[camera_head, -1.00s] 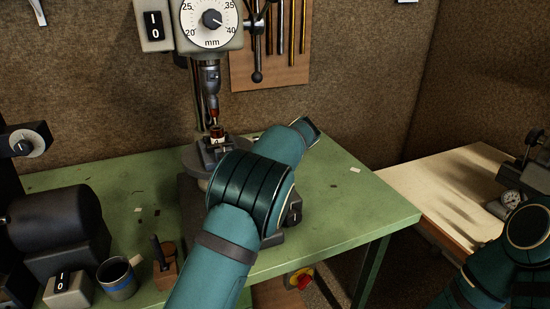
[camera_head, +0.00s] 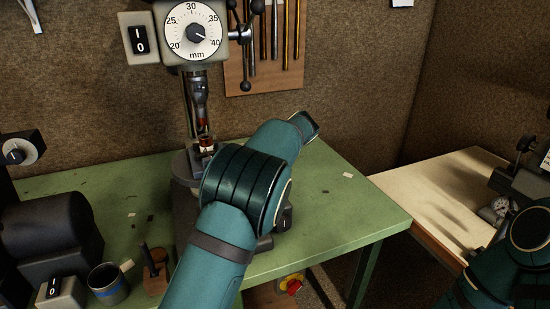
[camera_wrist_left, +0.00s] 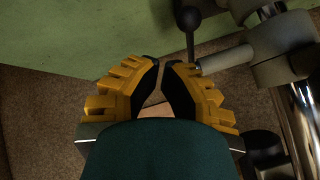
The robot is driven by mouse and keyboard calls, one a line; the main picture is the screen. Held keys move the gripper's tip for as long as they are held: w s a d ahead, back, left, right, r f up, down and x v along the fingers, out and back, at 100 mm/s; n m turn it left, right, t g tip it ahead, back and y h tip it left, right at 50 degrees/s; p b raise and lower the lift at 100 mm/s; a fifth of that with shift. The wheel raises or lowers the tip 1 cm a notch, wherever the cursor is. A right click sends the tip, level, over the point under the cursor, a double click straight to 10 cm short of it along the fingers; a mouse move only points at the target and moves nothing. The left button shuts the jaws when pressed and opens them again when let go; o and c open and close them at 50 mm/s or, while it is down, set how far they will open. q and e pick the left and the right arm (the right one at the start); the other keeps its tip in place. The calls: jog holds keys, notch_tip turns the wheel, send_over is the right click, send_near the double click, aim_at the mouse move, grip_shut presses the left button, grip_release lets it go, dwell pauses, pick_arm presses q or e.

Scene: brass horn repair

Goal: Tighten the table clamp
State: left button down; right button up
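The drill press's round table (camera_head: 181,168) shows at its left edge in the head view; my left arm covers much of the rest. In the left wrist view, the press column (camera_wrist_left: 298,112) stands at the right. A collar (camera_wrist_left: 280,45) is on it, with a grey rod (camera_wrist_left: 226,60) pointing left and a dark lever (camera_wrist_left: 188,22) above. I cannot tell for sure which part is the table clamp. My left gripper (camera_wrist_left: 161,68) has yellow fingers with black pads, slightly apart and empty; the right finger is close to the rod's end. My right gripper is out of view.
The green bench (camera_head: 335,205) has clear room on the right. The drill chuck (camera_head: 200,90) hangs above the press table. A pale side table (camera_head: 430,195) is at the right.

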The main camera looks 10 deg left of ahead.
pick_arm(q)
jog(key=s+d, duration=0.6)
jog(key=s, duration=0.1)
jog(key=shift+s+r, duration=0.15)
